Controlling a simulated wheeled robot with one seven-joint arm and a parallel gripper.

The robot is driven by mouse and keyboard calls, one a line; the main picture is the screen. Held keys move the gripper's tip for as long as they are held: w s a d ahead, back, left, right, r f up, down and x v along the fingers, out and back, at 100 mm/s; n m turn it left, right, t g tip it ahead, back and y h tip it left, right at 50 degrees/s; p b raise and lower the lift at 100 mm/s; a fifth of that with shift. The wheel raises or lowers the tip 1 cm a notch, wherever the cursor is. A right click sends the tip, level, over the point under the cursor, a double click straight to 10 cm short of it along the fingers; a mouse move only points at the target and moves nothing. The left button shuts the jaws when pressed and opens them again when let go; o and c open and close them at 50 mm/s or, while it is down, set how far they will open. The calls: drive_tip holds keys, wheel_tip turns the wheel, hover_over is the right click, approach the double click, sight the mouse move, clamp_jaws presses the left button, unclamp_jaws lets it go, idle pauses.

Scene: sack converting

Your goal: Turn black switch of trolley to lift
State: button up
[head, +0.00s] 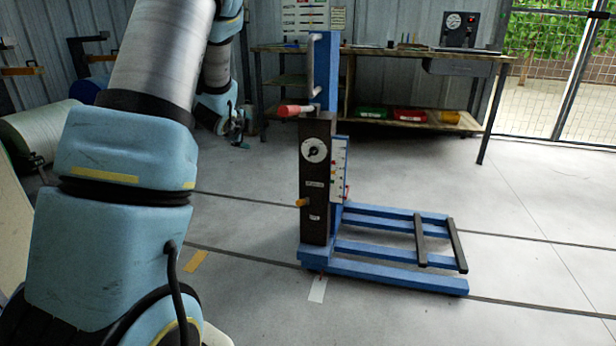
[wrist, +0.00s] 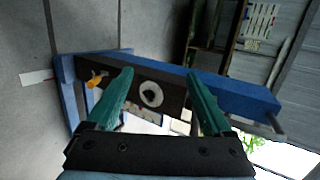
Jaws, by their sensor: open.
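The blue trolley (head: 383,278) stands upright on the floor in the middle of the head view, with a dark panel (head: 316,215) on its mast. A black switch (head: 315,151) sits on a round white dial near the panel's top; its labels are too small to read. In the wrist view the black switch (wrist: 151,95) shows between my two green fingers, farther off. My gripper (wrist: 159,75) is open and empty, apart from the panel. In the head view my gripper (head: 237,127) is small and partly hidden, left of the trolley.
An orange knob (head: 301,202) sticks out low on the panel, and a red-ended handle (head: 294,110) juts out above the dial. A workbench (head: 470,62) stands behind. A white roll (head: 40,135) lies at far left. The floor around the trolley is clear.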

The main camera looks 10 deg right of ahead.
drive_tip(key=w+d+f+m+h+b, duration=0.2)
drive_tip(key=d+f+m+h+b, duration=0.1)
drive_tip(key=d+f+m+b, duration=0.25)
drive_tip(key=m+g+h+b, duration=0.1)
drive_tip(key=m+h+b, duration=0.25)
drive_tip(key=m, duration=0.45)
approach(312, 153)
drive_tip(key=b+x, duration=0.2)
drive_tip(key=x, duration=0.6)
drive_tip(key=shift+w+d, duration=0.1)
drive_tip(key=shift+w, duration=0.15)
drive_tip(key=shift+c, duration=0.2)
drive_tip(key=shift+n, duration=0.25)
clamp_jaws()
